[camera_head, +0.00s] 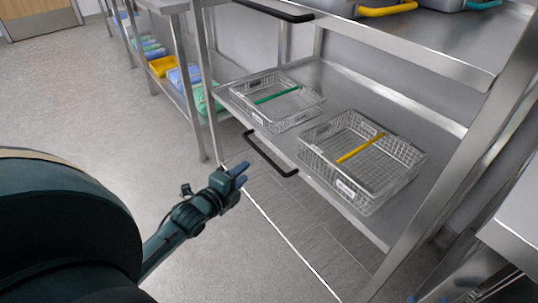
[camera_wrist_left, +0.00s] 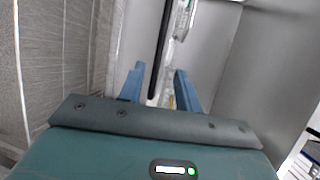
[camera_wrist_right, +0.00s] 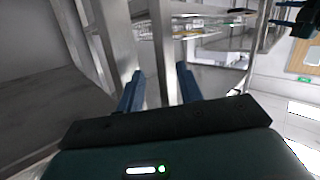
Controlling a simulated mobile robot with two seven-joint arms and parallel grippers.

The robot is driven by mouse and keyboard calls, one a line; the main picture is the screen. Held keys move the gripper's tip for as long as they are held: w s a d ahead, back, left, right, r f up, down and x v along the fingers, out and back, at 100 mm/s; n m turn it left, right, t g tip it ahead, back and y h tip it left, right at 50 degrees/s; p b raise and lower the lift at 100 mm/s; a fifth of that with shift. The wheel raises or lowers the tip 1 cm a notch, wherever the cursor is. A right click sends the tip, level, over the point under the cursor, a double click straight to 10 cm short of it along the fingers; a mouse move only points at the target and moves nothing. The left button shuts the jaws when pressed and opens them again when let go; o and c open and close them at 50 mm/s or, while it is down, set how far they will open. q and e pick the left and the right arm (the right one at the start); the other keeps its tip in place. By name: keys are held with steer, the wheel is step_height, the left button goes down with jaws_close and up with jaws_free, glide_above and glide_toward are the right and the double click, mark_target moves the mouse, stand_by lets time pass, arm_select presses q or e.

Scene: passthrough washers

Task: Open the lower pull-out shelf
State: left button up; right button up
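The lower pull-out shelf (camera_head: 292,152) is a steel shelf with a black bar handle (camera_head: 270,155) on its front edge. My left gripper (camera_head: 241,173) is open, just left of and close to the handle in the head view. In the left wrist view, the black handle (camera_wrist_left: 160,50) runs between and beyond the two blue fingers of the left gripper (camera_wrist_left: 159,88); I cannot tell whether they touch it. My right gripper (camera_wrist_right: 160,88) is open in the right wrist view, with a steel post behind its fingers. Only blue tips show at the head view's bottom right.
Two wire baskets stand on the shelf, one with a green bar (camera_head: 277,95) and one with a yellow bar (camera_head: 360,148). An upper shelf (camera_head: 430,40) with its own black handle (camera_head: 275,11) is above. Steel posts frame the rack. The floor (camera_head: 80,110) at left is clear.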

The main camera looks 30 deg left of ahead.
mark_target(263, 156)
arm_select(q)
steer(key=w+b, duration=0.1)
steer(key=w, duration=0.3)
steer(key=w+f+b, duration=0.1)
steer(key=w, duration=0.2)
steer(key=w+f+b, duration=0.1)
steer(key=w, duration=0.3)
steer(key=shift+w+b, duration=0.35)
arm_select(e)
steer(key=t+y, duration=0.1)
steer(key=a+n+t+y, duration=0.1)
steer(key=shift+a+r+n+t, duration=0.15)
steer(key=shift+a+n+t, duration=0.05)
steer(key=shift+n+t, duration=0.1)
arm_select(q)
steer(key=shift+c, duration=0.5)
jaws_close()
